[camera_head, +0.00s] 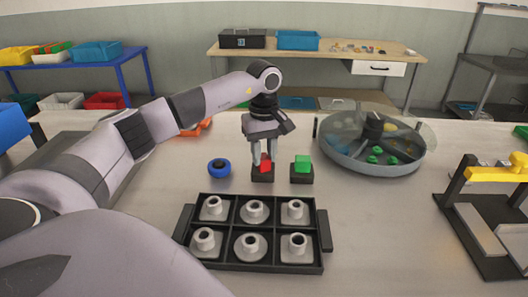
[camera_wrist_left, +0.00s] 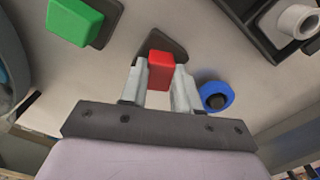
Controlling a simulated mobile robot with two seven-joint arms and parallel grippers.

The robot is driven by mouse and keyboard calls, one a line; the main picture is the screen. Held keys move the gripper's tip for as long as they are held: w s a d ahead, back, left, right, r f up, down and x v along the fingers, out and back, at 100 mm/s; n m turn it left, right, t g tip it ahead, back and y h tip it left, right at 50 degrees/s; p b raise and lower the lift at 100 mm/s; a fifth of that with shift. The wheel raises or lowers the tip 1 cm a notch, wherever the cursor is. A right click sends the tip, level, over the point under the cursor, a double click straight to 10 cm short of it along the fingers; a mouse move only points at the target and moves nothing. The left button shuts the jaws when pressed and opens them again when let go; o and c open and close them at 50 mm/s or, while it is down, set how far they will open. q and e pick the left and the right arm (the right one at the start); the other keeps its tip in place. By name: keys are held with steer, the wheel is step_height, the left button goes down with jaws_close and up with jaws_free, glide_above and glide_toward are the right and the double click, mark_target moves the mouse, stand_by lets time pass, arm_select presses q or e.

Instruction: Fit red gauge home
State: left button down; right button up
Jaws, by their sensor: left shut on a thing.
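The red gauge (camera_head: 265,163) is a small red block at a dark square base (camera_head: 262,177) on the table. My left gripper (camera_head: 262,160) comes down over it from above and is shut on it. The left wrist view shows the red gauge (camera_wrist_left: 160,70) between the two pale fingers (camera_wrist_left: 160,82), with the dark base (camera_wrist_left: 178,48) just beyond. I cannot tell whether the gauge is fully seated in the base. My right gripper is not in view.
A green block (camera_head: 302,163) on a dark base stands to the right, a blue ring (camera_head: 219,168) to the left. In front is a black tray (camera_head: 250,268) of grey fittings. A round tank (camera_head: 345,164) and a yellow-handled fixture (camera_head: 490,174) stand at right.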

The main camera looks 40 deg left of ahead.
arm_select(q)
steer(key=c, duration=0.7)
jaws_free()
steer(key=shift+c, duration=0.2)
step_height(320, 180, up, 7)
steer(key=shift+r+b, duration=0.1)
steer(key=shift+b, duration=0.2)
